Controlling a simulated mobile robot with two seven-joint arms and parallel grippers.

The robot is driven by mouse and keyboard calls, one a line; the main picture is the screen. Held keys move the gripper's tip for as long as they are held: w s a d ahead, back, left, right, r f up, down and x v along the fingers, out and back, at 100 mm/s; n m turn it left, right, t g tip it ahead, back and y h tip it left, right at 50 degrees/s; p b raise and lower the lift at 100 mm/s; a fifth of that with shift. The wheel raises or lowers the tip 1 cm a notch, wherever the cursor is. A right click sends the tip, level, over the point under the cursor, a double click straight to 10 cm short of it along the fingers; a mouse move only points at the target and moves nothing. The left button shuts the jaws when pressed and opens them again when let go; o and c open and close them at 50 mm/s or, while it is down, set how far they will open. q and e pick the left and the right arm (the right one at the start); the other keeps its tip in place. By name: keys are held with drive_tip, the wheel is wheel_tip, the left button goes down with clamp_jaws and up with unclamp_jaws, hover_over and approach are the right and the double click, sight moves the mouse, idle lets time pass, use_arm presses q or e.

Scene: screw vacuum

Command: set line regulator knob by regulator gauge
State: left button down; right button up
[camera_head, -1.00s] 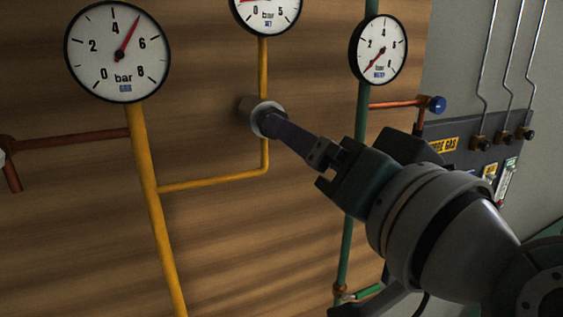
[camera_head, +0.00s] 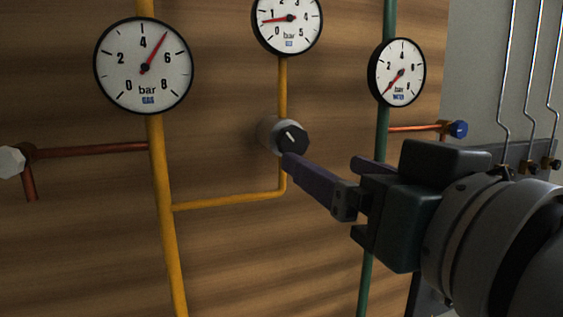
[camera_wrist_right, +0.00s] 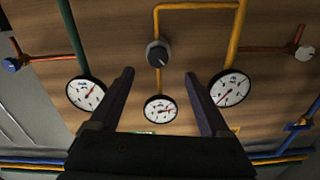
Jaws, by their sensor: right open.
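The regulator knob (camera_head: 292,138) has a dark face with a white pointer line tilted up to the left, on a round grey body (camera_head: 268,135) on the yellow pipe. The regulator gauge (camera_head: 287,22) is above it, its red needle pointing left, near or just under 1 bar. My right gripper (camera_head: 321,158) is open, its near fingertip close to the knob's lower edge. In the right wrist view the knob (camera_wrist_right: 157,54) lies between and beyond the spread fingers (camera_wrist_right: 159,72), apart from both. The gauge also shows there (camera_wrist_right: 160,108). My left gripper is not in view.
A larger gas gauge (camera_head: 143,66) reads about 5 bar at left. A water gauge (camera_head: 397,72) is at right on a green pipe (camera_head: 382,130). A blue valve knob (camera_head: 458,129) and a pale hexagonal knob (camera_head: 11,161) end the copper pipes.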

sight(295, 144)
drive_tip(key=p+x, duration=0.1)
drive_tip(key=x, duration=0.2)
drive_tip(key=p+x, duration=0.1)
drive_tip(key=x, duration=0.1)
drive_tip(key=p+x, duration=0.2)
drive_tip(key=x, duration=0.1)
drive_tip(key=shift+w+r, duration=0.3)
drive_tip(key=shift+w, duration=0.1)
drive_tip(key=shift+w+a+f, duration=0.1)
drive_tip(key=shift+w+a, duration=0.05)
drive_tip(key=shift+w, duration=0.4)
clamp_jaws()
